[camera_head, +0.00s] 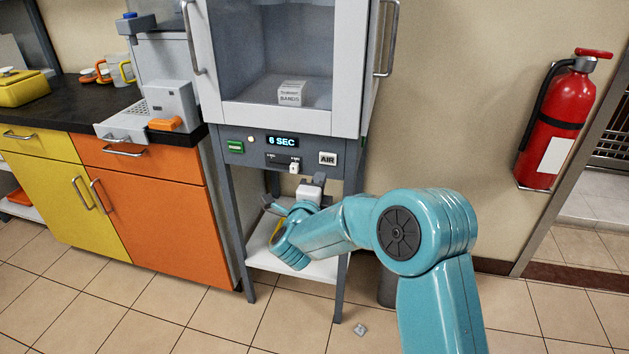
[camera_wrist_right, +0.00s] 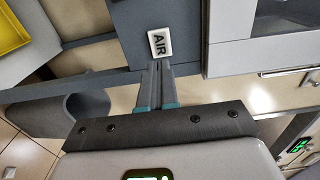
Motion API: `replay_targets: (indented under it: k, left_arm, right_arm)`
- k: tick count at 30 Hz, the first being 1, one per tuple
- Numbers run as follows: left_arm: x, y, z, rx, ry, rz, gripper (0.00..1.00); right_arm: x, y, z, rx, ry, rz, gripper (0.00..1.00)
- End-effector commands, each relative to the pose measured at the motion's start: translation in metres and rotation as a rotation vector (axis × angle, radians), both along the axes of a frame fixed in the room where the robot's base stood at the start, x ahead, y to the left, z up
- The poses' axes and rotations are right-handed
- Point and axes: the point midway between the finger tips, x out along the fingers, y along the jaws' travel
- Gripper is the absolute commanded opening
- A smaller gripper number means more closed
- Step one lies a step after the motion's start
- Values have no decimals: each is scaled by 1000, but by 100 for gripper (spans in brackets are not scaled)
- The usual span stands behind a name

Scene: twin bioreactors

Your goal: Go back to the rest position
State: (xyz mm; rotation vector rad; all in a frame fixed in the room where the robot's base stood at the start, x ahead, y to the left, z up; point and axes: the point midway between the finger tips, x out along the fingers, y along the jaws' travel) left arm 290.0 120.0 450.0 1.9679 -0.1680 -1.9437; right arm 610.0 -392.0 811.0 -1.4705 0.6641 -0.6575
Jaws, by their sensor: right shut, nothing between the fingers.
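My right arm, teal, reaches in from the lower right in the head view. My right gripper (camera_head: 319,178) is in front of the bioreactor stand, just below the AIR label (camera_head: 328,158). In the right wrist view its two fingers (camera_wrist_right: 156,84) lie together, shut and empty. Their tips point at the white AIR plate (camera_wrist_right: 160,43); I cannot tell whether they touch it. My left gripper is not in view.
A glass-fronted cabinet (camera_head: 228,122) holds a small BANDS box (camera_head: 291,93). Its panel display (camera_head: 282,141) reads 6 SEC. An orange-and-yellow counter stands left; a fire extinguisher (camera_head: 555,125) hangs right. Floor (camera_head: 180,325) in front is mostly clear, with a small grey piece (camera_head: 360,329).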

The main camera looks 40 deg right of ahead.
Motion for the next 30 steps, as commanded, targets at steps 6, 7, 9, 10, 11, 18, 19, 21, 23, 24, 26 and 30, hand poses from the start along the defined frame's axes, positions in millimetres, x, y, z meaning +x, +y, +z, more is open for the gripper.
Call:
replay_targets:
  k: [6,7,9,10,11,18,19,21,23,24,26,30]
  left_arm:
    - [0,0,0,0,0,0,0]
    - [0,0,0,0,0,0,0]
    - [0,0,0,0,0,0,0]
    - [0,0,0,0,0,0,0]
    - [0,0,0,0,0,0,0]
    - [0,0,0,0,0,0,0]
    - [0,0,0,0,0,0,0]
    - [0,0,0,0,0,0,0]
    - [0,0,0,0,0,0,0]
    - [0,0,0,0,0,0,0]
    - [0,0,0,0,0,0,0]
    - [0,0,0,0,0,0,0]
  right_arm:
    - [0,0,0,0,0,0,0]
    - [0,-1,-1,0,1,-2,0]
    - [0,-3,-11,1,20,-5,0]
    - [0,-3,-20,3,36,-4,0]
    - [-2,-1,-33,4,61,0,0]
    - [-34,69,-194,-7,515,331,0]
    - [-43,82,-214,-12,586,397,0]
    - [-69,114,-257,-26,752,559,0]
    - [-96,141,-289,-40,886,706,0]
    - [-117,159,-308,-51,970,807,0]
    - [-148,183,-329,-72,1079,957,0]
    - [-216,226,-357,-126,1265,1279,0]
